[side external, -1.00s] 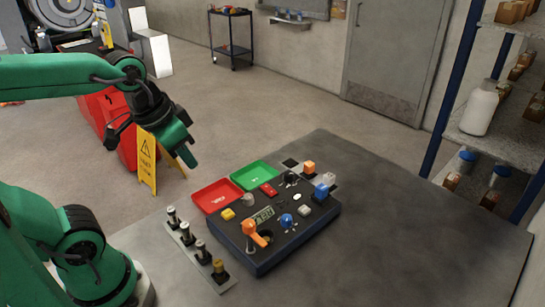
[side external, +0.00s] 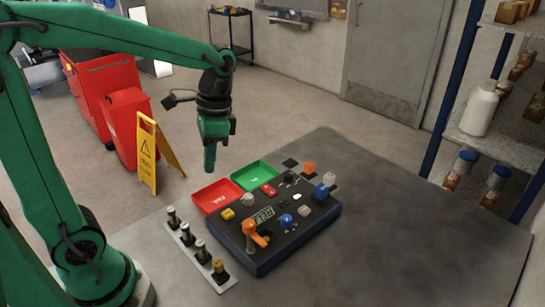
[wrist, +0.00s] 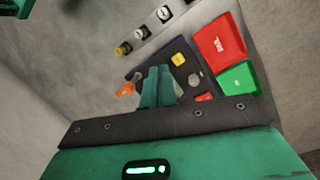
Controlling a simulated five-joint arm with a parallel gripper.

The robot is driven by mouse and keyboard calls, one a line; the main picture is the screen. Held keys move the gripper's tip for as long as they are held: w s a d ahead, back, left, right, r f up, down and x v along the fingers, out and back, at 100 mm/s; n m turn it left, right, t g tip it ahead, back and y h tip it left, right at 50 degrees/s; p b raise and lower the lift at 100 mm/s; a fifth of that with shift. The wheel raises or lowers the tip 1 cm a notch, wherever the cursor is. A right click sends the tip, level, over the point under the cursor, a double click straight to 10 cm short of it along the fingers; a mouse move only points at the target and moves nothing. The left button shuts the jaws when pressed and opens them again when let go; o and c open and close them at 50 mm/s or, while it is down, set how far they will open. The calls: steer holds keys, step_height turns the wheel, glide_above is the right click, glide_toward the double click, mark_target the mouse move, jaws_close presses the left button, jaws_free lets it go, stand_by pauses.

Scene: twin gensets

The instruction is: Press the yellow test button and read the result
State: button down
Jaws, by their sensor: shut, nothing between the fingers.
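The yellow button (side external: 228,214) sits on the left part of the dark blue control box (side external: 290,249), and it also shows in the wrist view (wrist: 178,60). A small display (side external: 263,214) is beside it, too small to read. My gripper (side external: 209,165) is shut and empty, pointing down in the air above and behind the box, apart from the button. In the wrist view its closed fingers (wrist: 157,85) cover part of the box. A red tray (side external: 217,195) and a green tray (side external: 254,175) lie behind the box.
An orange lever (side external: 251,229), a blue knob (side external: 286,220) and other controls stand on the box. A strip with several upright posts (side external: 203,253) lies left of it. The table's right side (side external: 420,240) is clear. A yellow floor sign (side external: 148,155) stands beyond.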

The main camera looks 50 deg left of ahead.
mark_target(231, 211)
steer(key=w+f+m+g, duration=0.3)
steer(key=f+g, duration=0.2)
steer(key=shift+w+a, duration=0.25)
steer(key=shift+w, duration=0.1)
steer(key=shift+f, duration=0.15)
stand_by(0.5)
steer(key=shift+f, duration=4.25)
steer(key=shift+d+f, duration=0.1)
steer(key=shift+f, duration=0.8)
steer(key=shift+r, duration=0.9)
